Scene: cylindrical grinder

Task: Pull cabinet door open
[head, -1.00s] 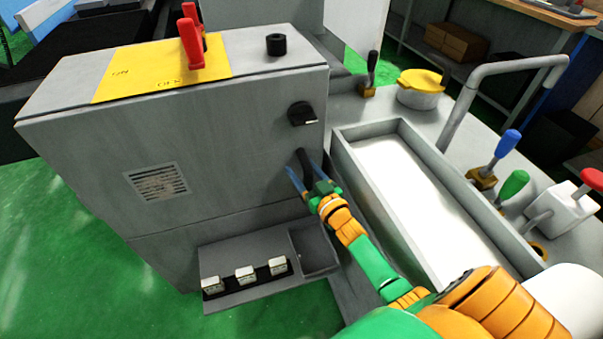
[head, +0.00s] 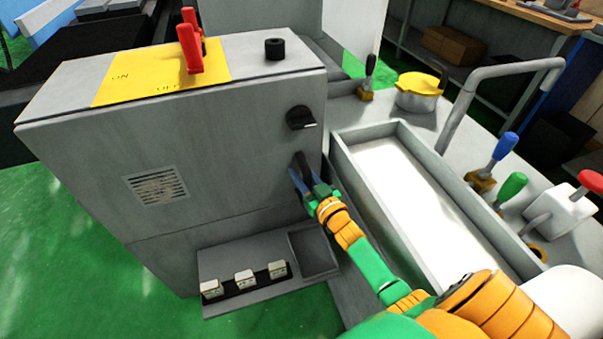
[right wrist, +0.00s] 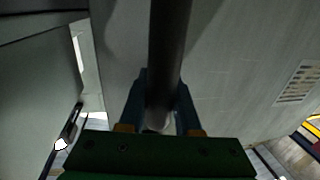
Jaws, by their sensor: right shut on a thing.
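The grey cabinet door (head: 225,160) faces me in the head view, with a vent grille and a black knob (head: 301,118) near its upper right corner. The door looks shut or nearly so; I cannot tell if there is a gap. Its dark handle (head: 302,162) is on the right side below the knob. My right gripper (head: 300,180) is shut on the handle. In the right wrist view the handle (right wrist: 168,60) runs between the blue fingers (right wrist: 160,105). My left gripper is not in view.
A shelf with several small white blocks (head: 245,279) and an empty bin (head: 314,250) sits below the door. A grey trough (head: 420,190) stands right of the cabinet. Levers (head: 505,148) are further right. Green floor (head: 70,250) is clear at left.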

